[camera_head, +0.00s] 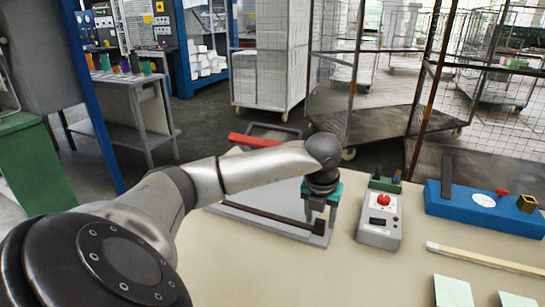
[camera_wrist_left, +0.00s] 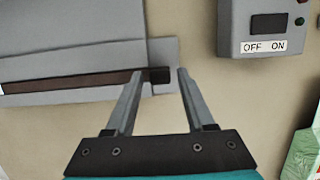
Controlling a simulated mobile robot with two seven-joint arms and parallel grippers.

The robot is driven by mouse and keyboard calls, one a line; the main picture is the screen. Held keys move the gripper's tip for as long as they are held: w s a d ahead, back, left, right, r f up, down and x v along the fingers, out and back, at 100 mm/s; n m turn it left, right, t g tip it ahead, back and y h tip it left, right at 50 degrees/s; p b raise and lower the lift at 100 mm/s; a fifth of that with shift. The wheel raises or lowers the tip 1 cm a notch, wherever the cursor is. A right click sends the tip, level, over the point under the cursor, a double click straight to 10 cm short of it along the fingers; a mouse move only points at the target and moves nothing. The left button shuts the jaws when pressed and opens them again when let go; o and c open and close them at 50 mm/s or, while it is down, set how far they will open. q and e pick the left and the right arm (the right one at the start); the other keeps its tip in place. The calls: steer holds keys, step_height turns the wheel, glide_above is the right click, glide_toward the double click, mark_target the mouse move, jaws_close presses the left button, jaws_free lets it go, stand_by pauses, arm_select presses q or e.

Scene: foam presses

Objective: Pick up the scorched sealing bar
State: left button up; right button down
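The scorched sealing bar (camera_head: 262,214) is a long, thin dark brown strip lying along the grey base of the sealer (camera_head: 232,211). In the left wrist view the bar (camera_wrist_left: 75,83) runs in from the left and ends in a black end piece (camera_wrist_left: 160,75). My left gripper (camera_head: 320,219) is open, fingers down, at the bar's right end. In the left wrist view its fingertips (camera_wrist_left: 160,74) appear on either side of the black end piece. I cannot tell whether they touch it. My forearm covers part of the sealer. My right gripper is not in view.
A grey control box (camera_head: 380,220) with a red button stands close right of the gripper. A blue block (camera_head: 475,208), a pale stick (camera_head: 490,260) and pale green sheets (camera_head: 453,291) lie further right. The front middle of the table (camera_head: 300,275) is clear.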

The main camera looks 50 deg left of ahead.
arm_select(q)
jaws_close()
steer(key=shift+r, duration=0.15)
stand_by(0.4)
